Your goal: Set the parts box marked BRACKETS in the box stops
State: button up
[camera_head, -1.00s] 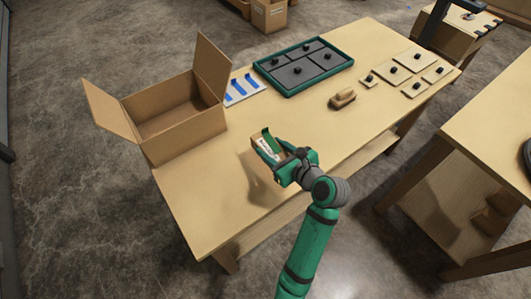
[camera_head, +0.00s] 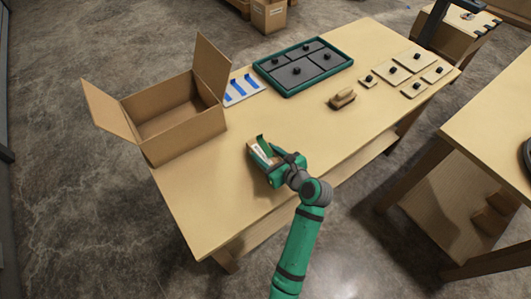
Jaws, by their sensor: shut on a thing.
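My gripper (camera_head: 279,168) is shut on a small parts box (camera_head: 261,152) with a white label, and the box is above the near middle part of the wooden table (camera_head: 205,210). The label is too small to read, so I cannot tell whether it says BRACKETS. The gripper's fingers partly cover the box. A white board with blue strips (camera_head: 241,88) lies at the table's back edge, between the open carton and the dark tray. These blue strips may be the box stops, and no box sits among them.
An open cardboard carton (camera_head: 180,133) with raised flaps stands at the left end. A green-rimmed tray (camera_head: 292,91) holds dark panels with black knobs. A wooden-handled brush-like thing (camera_head: 342,98) and several knobbed plates (camera_head: 394,69) lie right. The table between is clear.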

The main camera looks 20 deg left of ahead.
jog(key=shift+f, duration=0.1)
jog(key=o, duration=1.1)
